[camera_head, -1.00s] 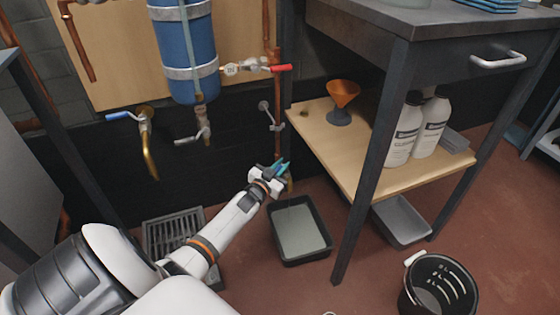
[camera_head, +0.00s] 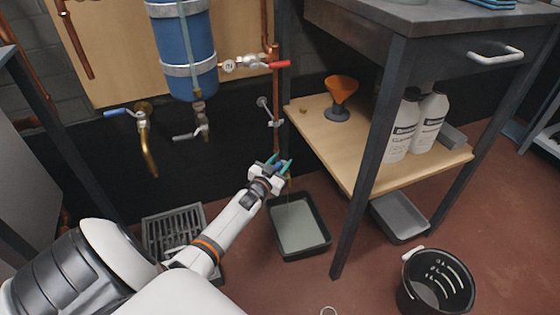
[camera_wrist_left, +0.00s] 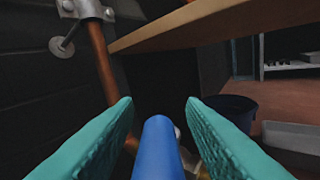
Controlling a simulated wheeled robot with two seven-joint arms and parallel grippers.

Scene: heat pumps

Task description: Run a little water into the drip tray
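The dark drip tray (camera_head: 306,253) lies on the floor below my left gripper, with a pale grey surface inside. My left gripper (camera_head: 279,164) is at the low end of the copper pipe by the workbench leg. Its teal fingers are apart, and a blue lever (camera_wrist_left: 158,150) stands between them in the left wrist view, with a visible gap on both sides. A brass-coloured bit shows under the gripper, largely hidden by it. My right gripper is not in view.
A blue tank (camera_head: 189,80) hangs on the wall, with a red-handled valve (camera_head: 280,64) beside it. A blue-handled brass tap (camera_head: 146,130) is left, above a floor grate (camera_head: 175,222). The bench shelf (camera_head: 330,150) is close right; a black bucket (camera_head: 437,283) stands front right.

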